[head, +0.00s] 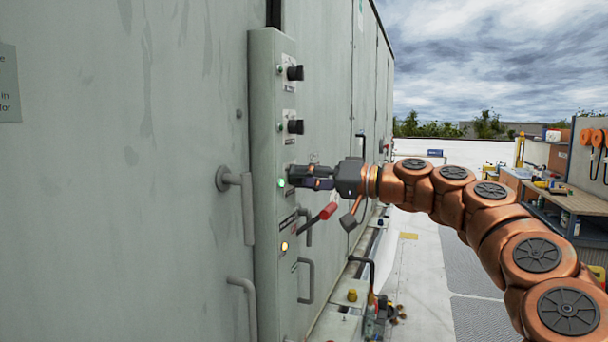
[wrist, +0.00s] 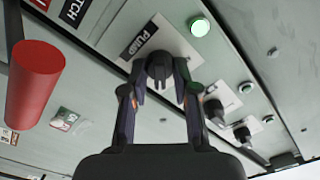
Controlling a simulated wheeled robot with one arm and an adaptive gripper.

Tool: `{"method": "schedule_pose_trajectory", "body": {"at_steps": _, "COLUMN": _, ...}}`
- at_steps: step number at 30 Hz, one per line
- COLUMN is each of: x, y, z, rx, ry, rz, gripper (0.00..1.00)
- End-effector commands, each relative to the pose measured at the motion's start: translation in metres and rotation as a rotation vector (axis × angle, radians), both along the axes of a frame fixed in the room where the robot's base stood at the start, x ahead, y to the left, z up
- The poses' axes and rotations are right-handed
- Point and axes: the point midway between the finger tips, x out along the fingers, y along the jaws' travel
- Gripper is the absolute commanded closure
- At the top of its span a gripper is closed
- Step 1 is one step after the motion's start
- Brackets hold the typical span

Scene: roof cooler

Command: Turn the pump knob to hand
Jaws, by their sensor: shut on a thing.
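The black pump knob (wrist: 160,68) sits on a pale plate beside a "PUMP" label (wrist: 138,40) in the wrist view. My gripper (wrist: 160,78) has one finger on each side of the knob and is shut on it. A lit green lamp (wrist: 199,27) is beside the pump plate. I cannot tell exactly where the knob points.
Two similar black knobs, an upper (head: 295,73) and a lower (head: 295,127), are above my gripper. A red-handled lever (head: 328,211) sticks out just below it. Door handles (head: 246,208) and a lit amber lamp (head: 284,246) are nearby. A workbench (head: 560,198) stands far right.

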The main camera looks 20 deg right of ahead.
Motion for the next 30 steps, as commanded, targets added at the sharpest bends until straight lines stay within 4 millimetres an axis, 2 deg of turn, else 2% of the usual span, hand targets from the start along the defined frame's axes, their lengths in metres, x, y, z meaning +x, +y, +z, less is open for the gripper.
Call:
{"method": "schedule_pose_trajectory", "body": {"at_steps": 18, "x": 0.0000, "y": -0.0004, "z": 0.0002, "rx": 0.029, "ry": 0.038, "rz": -0.001, "gripper": 1.00}}
{"method": "schedule_pose_trajectory", "body": {"at_steps": 19, "x": 0.0000, "y": -0.0004, "z": 0.0002, "rx": 0.029, "ry": 0.038, "rz": -0.001, "gripper": 0.70}}
{"method": "schedule_pose_trajectory", "body": {"at_steps": 25, "x": -0.0001, "y": -0.0003, "z": 0.0001, "rx": 0.028, "ry": 0.039, "rz": 0.000, "gripper": 0.49}}
{"method": "schedule_pose_trajectory", "body": {"at_steps": 30, "x": 0.0000, "y": -0.0004, "z": 0.0001, "rx": 0.028, "ry": 0.039, "rz": 0.000, "gripper": 0.47}}
